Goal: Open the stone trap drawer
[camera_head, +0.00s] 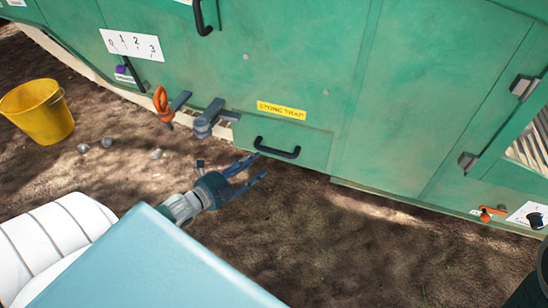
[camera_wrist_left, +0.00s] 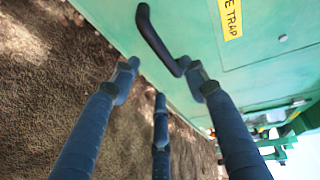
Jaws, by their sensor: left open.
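The stone trap drawer (camera_head: 308,141) is a green panel low on the green machine, under a yellow "STONE TRAP" label (camera_head: 281,110). It looks flush with the machine. Its black bar handle (camera_head: 277,151) shows on its front, and the handle is also in the left wrist view (camera_wrist_left: 156,40). My left gripper (camera_head: 256,168) is open, just below and left of the handle. In the left wrist view its fingers (camera_wrist_left: 165,80) point at the drawer. One fingertip overlaps the handle's near end; I cannot tell whether they touch. My right gripper is not in view.
An orange lever (camera_head: 161,100) and a grey latch (camera_head: 210,119) stick out of the machine left of the drawer. A yellow bucket (camera_head: 38,111) stands at the far left, with several small stones (camera_head: 107,142) near it. The ground before the drawer is clear.

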